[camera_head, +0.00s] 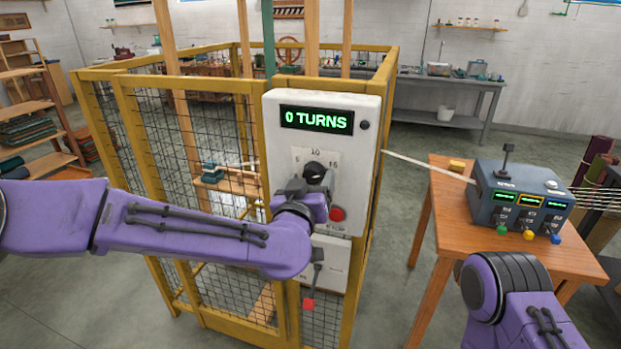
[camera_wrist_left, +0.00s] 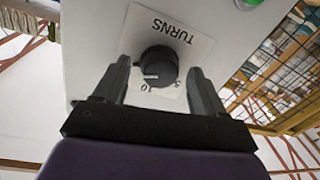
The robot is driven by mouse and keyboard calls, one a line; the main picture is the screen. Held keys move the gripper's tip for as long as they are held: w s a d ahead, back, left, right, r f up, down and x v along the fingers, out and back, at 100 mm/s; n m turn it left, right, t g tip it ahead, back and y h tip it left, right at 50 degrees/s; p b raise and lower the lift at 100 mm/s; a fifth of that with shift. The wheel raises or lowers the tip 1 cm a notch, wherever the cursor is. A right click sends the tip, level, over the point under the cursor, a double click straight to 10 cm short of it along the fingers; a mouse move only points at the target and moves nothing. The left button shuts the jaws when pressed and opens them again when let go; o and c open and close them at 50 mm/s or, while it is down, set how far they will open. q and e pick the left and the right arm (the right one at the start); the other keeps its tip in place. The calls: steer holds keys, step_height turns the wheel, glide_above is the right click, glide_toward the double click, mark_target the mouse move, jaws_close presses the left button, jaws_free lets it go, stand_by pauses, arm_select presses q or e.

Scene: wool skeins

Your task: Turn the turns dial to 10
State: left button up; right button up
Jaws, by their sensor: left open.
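The turns dial (camera_head: 315,170) is a black round knob on a white scale plate marked 5, 10 and 15, on the white control box (camera_head: 362,105). The display (camera_head: 317,119) above it reads 0 TURNS. My left gripper (camera_head: 303,190) is at the dial and partly covers it in the head view. In the left wrist view the dial (camera_wrist_left: 158,65) appears upside down, between the two open fingers of my left gripper (camera_wrist_left: 158,70). I cannot tell whether the fingers touch it. My right gripper is not in view; part of my right arm shows at lower right.
A red button (camera_head: 337,213) sits below the dial, and a lever with a red end (camera_head: 308,303) hangs lower. A yellow mesh cage (camera_head: 128,85) stands behind the box. A wooden table (camera_head: 445,205) at right bears a grey device (camera_head: 520,190) with several small displays.

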arm_select(q)
steer(key=shift+w, duration=0.1)
steer(key=shift+c, duration=0.4)
steer(key=c, duration=1)
steer(key=shift+n, duration=0.4)
steer(key=n, duration=0.2)
steer(key=shift+n, duration=0.4)
steer(key=n, duration=0.3)
steer(key=shift+n+g, duration=0.3)
steer(key=shift+g, duration=0.1)
steer(key=n+b, duration=0.1)
steer(key=n, duration=0.4)
steer(key=shift+r+n+h+b, duration=0.2)
steer(key=shift+n+h+b, duration=0.1)
steer(key=shift+n+b, duration=0.1)
